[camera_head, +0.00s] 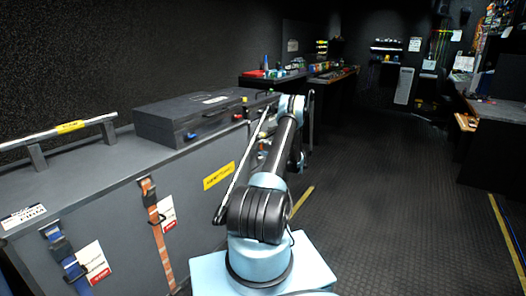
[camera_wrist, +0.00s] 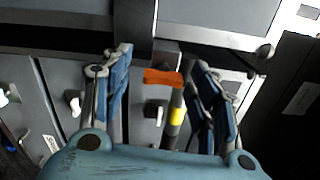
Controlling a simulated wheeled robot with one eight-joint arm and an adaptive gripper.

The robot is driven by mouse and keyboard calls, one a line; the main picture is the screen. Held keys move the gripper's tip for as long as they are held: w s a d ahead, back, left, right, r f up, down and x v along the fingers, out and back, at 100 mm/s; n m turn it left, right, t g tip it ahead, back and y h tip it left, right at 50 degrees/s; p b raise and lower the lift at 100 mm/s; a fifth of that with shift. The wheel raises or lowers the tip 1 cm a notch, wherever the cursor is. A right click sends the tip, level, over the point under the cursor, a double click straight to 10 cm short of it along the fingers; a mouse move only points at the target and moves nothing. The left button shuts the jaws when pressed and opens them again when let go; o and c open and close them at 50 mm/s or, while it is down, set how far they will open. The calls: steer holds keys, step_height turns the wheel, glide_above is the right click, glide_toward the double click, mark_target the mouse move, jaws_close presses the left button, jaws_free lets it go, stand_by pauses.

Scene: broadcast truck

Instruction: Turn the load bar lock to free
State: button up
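In the wrist view, an orange piece (camera_wrist: 163,77) sits between my fingers, at the top of a dark bar with a yellow band (camera_wrist: 176,114). It looks like the load bar lock, but I cannot tell which position it is in. My gripper (camera_wrist: 164,62) is open, with one blue-grey finger on each side of the orange piece. Nothing is held, and I cannot tell how far the piece is from the fingers. In the head view, my arm reaches forward beside the grey cabinets, and its end is hidden or too small to make out.
A long grey cabinet (camera_head: 110,185) with orange and blue straps runs along the left. On top are a dark case (camera_head: 190,115) and a silver bar (camera_head: 60,133) with a yellow label. The dark floor (camera_head: 390,200) to the right is clear. Benches stand farther back.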

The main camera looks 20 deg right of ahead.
steer(key=shift+r, duration=0.1)
steer(key=v, duration=1.2)
steer(key=shift+w, duration=0.1)
